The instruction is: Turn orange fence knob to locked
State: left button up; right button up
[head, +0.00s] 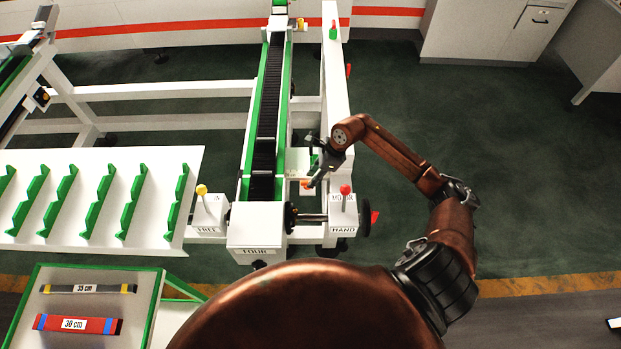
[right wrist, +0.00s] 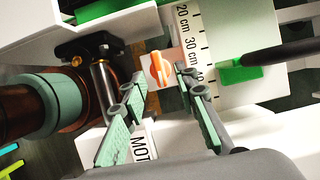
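The orange fence knob (right wrist: 161,69) sits on a pale orange and white plate beside a length scale in the right wrist view. Its raised grip runs nearly up and down in that picture. In the head view the knob (head: 306,184) is a small orange spot beside the conveyor. My right gripper (right wrist: 160,80) is open, with one green-padded finger on each side of the knob's line. I cannot tell whether either finger touches it. In the head view the right gripper (head: 314,180) is right at the knob and partly covers it. My left gripper is not in view.
The scale (right wrist: 200,45) and a green block with a dark rod (right wrist: 240,73) lie right of the knob. The conveyor (head: 262,120), a red-knobbed lever (head: 346,190) marked HAND and a yellow-knobbed lever (head: 202,190) marked FREE stand close by. Open floor lies right.

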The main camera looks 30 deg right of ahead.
jog(key=shift+x, duration=0.95)
jog(key=shift+c, duration=0.3)
grip_shut()
